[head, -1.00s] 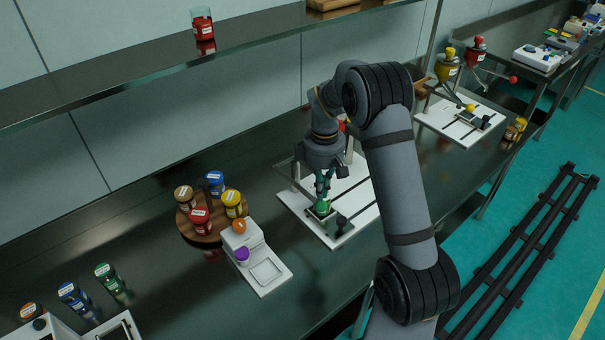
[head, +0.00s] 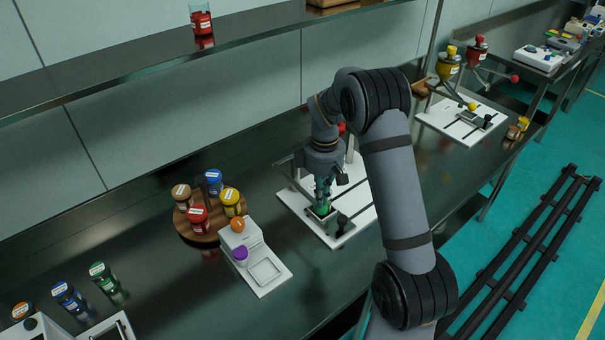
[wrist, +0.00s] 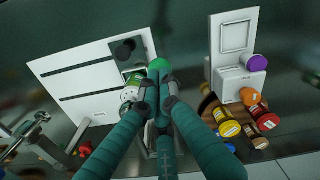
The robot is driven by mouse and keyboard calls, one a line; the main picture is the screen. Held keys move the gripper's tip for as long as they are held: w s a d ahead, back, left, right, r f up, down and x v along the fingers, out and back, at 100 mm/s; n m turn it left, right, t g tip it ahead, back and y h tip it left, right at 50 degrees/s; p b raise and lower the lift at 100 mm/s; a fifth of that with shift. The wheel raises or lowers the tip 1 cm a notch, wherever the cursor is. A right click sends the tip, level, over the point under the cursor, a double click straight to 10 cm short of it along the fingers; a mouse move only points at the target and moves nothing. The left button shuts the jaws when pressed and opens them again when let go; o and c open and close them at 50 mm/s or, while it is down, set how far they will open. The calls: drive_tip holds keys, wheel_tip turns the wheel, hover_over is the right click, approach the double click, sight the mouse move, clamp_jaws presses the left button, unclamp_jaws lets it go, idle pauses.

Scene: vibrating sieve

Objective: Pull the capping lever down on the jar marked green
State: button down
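A white capping stand (head: 359,214) with dark slots stands on the dark bench; it also shows in the wrist view (wrist: 75,80). A round green knob (wrist: 158,66) shows just beyond my fingertips in the wrist view. A white-and-green round top (wrist: 128,95) sits left of the fingers; I cannot tell whether it is the marked jar. My gripper (wrist: 157,82) has its teal fingers drawn together at the knob, apparently shut, with no clear grip around it. In the head view my gripper (head: 322,196) points down over the stand's front, and the fingers hide most of the knob and lever.
A dark knob (head: 342,220) stands at the stand's front, close to the fingers. A white scale-like device (head: 268,270) and a round wooden tray (head: 183,231) with several jars are to the left. Another lever stand (head: 440,121) is at the back right. A shelf (head: 130,74) runs above.

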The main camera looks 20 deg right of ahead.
drive_tip(key=shift+s+a+f, duration=0.1)
drive_tip(key=shift+s+f, duration=0.1)
drive_tip(key=shift+f, duration=0.15)
drive_tip(key=shift+s, duration=0.1)
drive_tip(key=r+p, duration=0.4)
drive_tip(key=r, duration=0.1)
drive_tip(key=r+p, duration=0.2)
drive_tip(key=r, duration=0.1)
drive_tip(key=shift+w, duration=0.25)
